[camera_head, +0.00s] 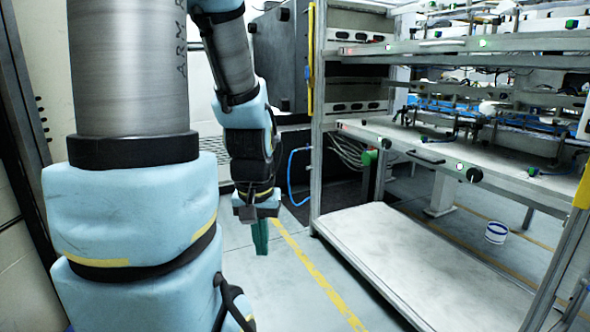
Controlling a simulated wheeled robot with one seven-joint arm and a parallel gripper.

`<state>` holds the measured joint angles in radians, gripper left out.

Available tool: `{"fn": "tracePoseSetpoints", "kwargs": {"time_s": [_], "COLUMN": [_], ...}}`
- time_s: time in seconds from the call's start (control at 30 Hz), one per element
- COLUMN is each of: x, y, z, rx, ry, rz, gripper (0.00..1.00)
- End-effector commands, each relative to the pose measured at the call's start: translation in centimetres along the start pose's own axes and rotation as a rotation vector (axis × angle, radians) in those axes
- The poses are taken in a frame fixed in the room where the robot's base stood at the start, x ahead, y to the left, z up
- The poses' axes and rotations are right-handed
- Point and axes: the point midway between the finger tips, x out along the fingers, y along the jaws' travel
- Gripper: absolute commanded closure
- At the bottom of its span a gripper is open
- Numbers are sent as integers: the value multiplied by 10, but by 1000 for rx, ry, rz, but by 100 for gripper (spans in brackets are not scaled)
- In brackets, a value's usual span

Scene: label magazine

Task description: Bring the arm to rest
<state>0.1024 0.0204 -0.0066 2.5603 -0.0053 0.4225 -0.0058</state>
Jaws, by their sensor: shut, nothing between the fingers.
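My arm, in light blue padding, fills the left part of the head view. It reaches up and then folds down to my gripper (260,237) near the middle. My gripper points straight down, with its green fingers together and empty. It hangs in the air above the grey floor, left of the machine frame, and touches nothing.
A metal machine frame with shelves (430,150) stands at the right. Its low white platform (390,255) lies right of my gripper. A yellow line (315,272) runs along the floor. A white and blue bucket (496,232) stands farther back. A dark cabinet (280,60) stands behind my arm.

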Motion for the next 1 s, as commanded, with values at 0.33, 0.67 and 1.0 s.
{"fn": "tracePoseSetpoints", "kwargs": {"time_s": [0.33,0.67,1.0], "x": [-125,-188,-190], "y": [0,1,1], "z": [-18,-26,-27], "rx": [1,1,1], "ry": [0,0,1], "rz": [0,0,0], "gripper": [100,100,100]}}
